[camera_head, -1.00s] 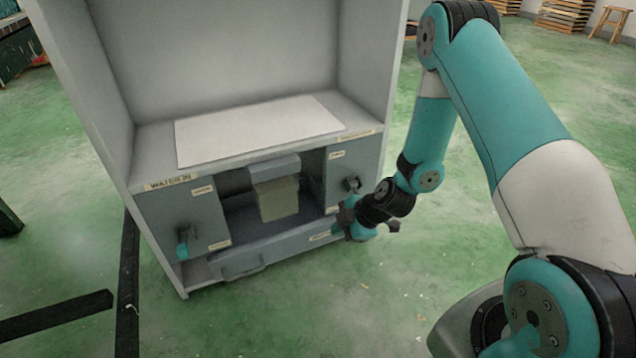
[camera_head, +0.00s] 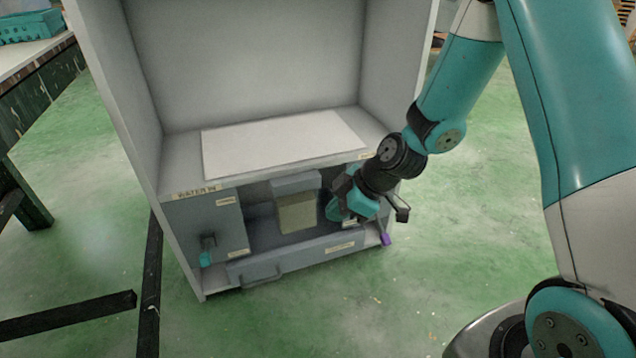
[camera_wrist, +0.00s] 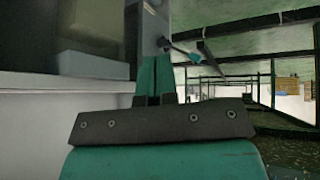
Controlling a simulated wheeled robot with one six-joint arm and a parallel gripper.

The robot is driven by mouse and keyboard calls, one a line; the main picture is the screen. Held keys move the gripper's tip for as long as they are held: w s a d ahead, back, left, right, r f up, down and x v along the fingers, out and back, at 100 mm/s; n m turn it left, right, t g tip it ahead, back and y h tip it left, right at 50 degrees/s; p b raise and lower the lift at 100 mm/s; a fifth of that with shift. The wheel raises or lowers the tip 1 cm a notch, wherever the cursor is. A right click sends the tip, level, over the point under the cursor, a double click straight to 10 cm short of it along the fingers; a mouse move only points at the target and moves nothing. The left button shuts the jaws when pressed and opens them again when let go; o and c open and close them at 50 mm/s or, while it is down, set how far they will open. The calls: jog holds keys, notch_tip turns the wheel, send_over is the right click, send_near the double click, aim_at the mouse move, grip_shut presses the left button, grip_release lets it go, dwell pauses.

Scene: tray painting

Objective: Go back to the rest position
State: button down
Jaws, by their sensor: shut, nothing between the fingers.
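My gripper (camera_head: 342,207) hangs in front of the right panel of the grey booth (camera_head: 285,169). It hides much of that panel. My arm is stretched forward from the right, bent down at the wrist.
A purple-tipped handle (camera_head: 386,239) sticks out below my gripper. A teal-tipped handle (camera_head: 206,257) is on the left panel. A drawer (camera_head: 290,261) is low between them. A white sheet (camera_head: 285,142) lies on the shelf. A table (camera_head: 40,70) stands at left; green floor is clear at right.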

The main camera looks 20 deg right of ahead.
jog(key=s+a+r+m+g+p, duration=0.1)
jog(key=s+a+r+p, duration=0.2)
jog(key=r, duration=0.6)
jog(key=s+a+r+m+g+p, duration=0.1)
jog(key=s+a+r+m+p, duration=0.15)
jog(key=s+r, duration=0.4)
jog(key=s+r+m+g+h+p, duration=0.2)
jog(key=s+r+m+p, duration=0.25)
jog(key=s+r, duration=0.9)
notch_tip(320, 180, up, 37)
jog(key=w+p, duration=0.1)
jog(key=p, duration=3.5)
jog(key=shift+w+a+r+n, duration=0.2)
jog(key=shift+a+n, duration=0.05)
jog(key=shift+n, duration=0.15)
